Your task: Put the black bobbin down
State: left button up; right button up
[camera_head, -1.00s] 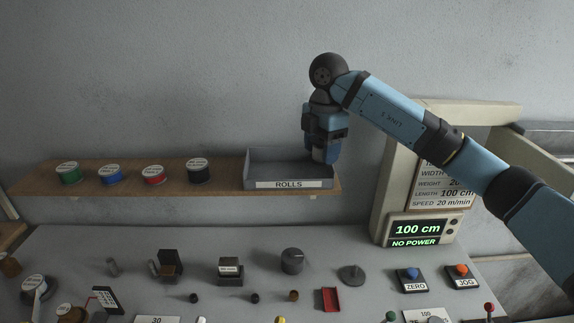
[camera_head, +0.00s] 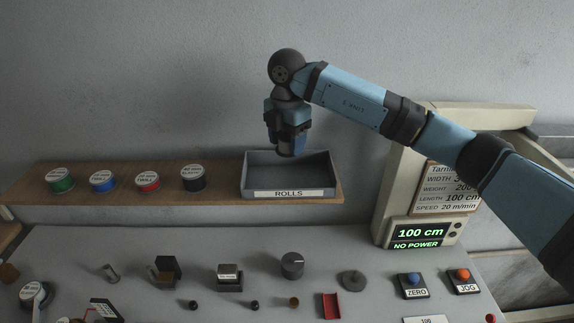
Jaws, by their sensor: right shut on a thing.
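My right gripper (camera_head: 287,153) points down over the left middle of the open grey tray labelled ROLLS (camera_head: 288,193), on the wooden shelf. Its fingers are shut, and what they hold is mostly hidden by the fingers; I cannot make out its shape. The fingertips overlap the tray's back wall in the picture, and I cannot tell how high above the floor they are. A black roll with a white label (camera_head: 193,181) stands on the shelf left of the tray, apart from the gripper. My left gripper is not in view.
Green (camera_head: 60,183), blue (camera_head: 102,183) and red (camera_head: 147,183) rolls stand on the shelf (camera_head: 215,191). The beige machine frame (camera_head: 387,200) is at the right. Small parts and buttons lie on the grey table (camera_head: 205,244) below. The tray looks empty.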

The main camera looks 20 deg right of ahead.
aim_at(287, 180)
notch_tip(287, 180, down, 3)
jog(key=shift+f, duration=0.15)
notch_tip(287, 180, down, 4)
jog(key=shift+f+p, duration=0.2)
jog(key=shift+p, duration=0.55)
jog(key=shift+f, duration=0.4)
jog(key=shift+f, duration=0.2)
jog(key=o, duration=0.9)
